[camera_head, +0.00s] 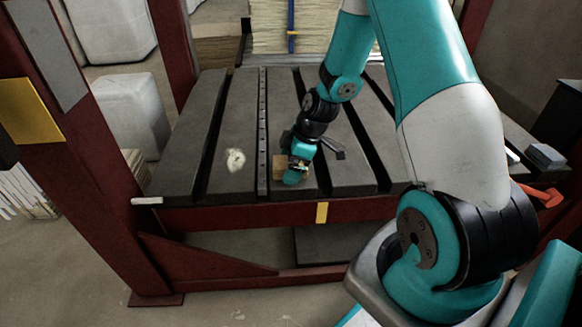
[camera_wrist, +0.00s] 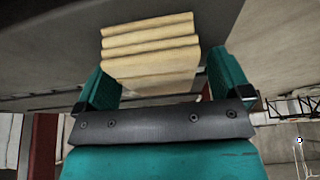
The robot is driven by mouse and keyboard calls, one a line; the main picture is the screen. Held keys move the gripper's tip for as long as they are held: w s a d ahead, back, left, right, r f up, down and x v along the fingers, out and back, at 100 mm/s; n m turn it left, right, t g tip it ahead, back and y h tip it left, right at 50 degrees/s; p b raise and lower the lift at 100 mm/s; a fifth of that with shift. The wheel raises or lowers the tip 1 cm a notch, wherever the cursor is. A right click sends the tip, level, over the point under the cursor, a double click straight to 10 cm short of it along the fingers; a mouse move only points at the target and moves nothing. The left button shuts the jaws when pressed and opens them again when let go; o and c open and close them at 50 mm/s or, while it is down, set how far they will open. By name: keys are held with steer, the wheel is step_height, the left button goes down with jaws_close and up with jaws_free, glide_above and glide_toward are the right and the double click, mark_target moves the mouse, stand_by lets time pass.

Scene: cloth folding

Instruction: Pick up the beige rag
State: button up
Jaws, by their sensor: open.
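The beige rag (camera_wrist: 150,50) is folded into several layers and lies on the dark slotted table. In the wrist view it sits between the two teal fingers of my gripper (camera_wrist: 162,75), with a visible gap on each side. Its far edge extends up beyond the fingertips. In the head view my gripper (camera_head: 293,175) is low over the table near its front edge. Part of the rag (camera_head: 279,166) shows just left of it, and the rest is hidden behind the gripper. The gripper is open.
The table (camera_head: 180,165) has long slots and a dark red frame. A small pale thing (camera_head: 235,160) lies left of the rag. A grey block (camera_head: 545,156) and an orange-red tool (camera_head: 542,195) are at the right. A red post (camera_head: 75,150) stands at the left.

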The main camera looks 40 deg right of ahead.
steer(key=shift+f, duration=0.1)
steer(key=c, duration=1)
step_height(320, 180, up, 20)
steer(key=p, duration=0.7)
